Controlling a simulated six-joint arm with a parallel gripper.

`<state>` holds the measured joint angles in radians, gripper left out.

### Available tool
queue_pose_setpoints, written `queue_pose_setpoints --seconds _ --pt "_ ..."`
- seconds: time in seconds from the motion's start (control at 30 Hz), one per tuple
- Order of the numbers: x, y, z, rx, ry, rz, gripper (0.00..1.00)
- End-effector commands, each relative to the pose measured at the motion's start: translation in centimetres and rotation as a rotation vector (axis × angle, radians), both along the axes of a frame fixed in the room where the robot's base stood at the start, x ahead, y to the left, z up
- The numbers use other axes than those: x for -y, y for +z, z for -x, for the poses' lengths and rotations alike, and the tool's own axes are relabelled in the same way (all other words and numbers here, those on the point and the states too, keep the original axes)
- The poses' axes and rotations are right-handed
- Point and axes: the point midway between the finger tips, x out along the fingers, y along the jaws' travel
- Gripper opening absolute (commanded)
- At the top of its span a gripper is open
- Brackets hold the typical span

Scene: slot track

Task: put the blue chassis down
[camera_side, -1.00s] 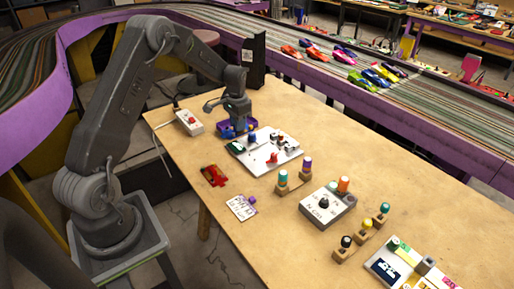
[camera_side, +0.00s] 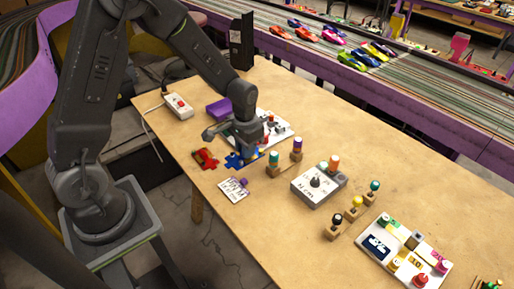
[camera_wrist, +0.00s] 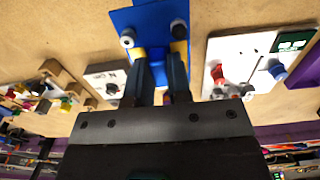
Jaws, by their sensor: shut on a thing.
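The blue chassis (camera_side: 236,161) is beneath my gripper (camera_side: 248,154), just right of a red chassis (camera_side: 205,158). In the wrist view the blue chassis (camera_wrist: 150,16) shows as a flat blue plate with small wheels at its near end. My gripper's dark fingers (camera_wrist: 158,62) are shut on its near end, with yellow parts between plate and fingers. It is low over the wooden table (camera_side: 290,200); I cannot tell whether it touches the top. My gripper hides part of the chassis in the side view.
A purple tray (camera_side: 217,108) and a white board (camera_side: 284,127) with small parts lie behind. Teal and purple pegs (camera_side: 274,162) stand close on the right, with a grey dial box (camera_side: 319,184) beyond. A white card (camera_side: 233,189) lies in front.

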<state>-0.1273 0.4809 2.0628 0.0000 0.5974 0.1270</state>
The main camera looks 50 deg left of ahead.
Motion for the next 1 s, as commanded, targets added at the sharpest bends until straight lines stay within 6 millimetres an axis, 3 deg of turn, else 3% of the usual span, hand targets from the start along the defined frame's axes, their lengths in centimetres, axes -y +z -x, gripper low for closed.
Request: queue_pose_setpoints --seconds 0.33,0.47,0.57,0.8,1.0 --pt "-0.1 0.0 -0.1 0.000 0.000 0.000 0.00" --pt "-1.2 0.0 -0.9 0.000 0.005 0.000 0.00" --pt "-3.7 -0.1 -2.7 0.001 0.008 0.000 0.00" --pt "-13.9 -0.3 -7.1 0.001 0.011 0.000 0.00" --pt "-21.3 -0.5 -8.2 0.000 0.006 0.000 0.00"
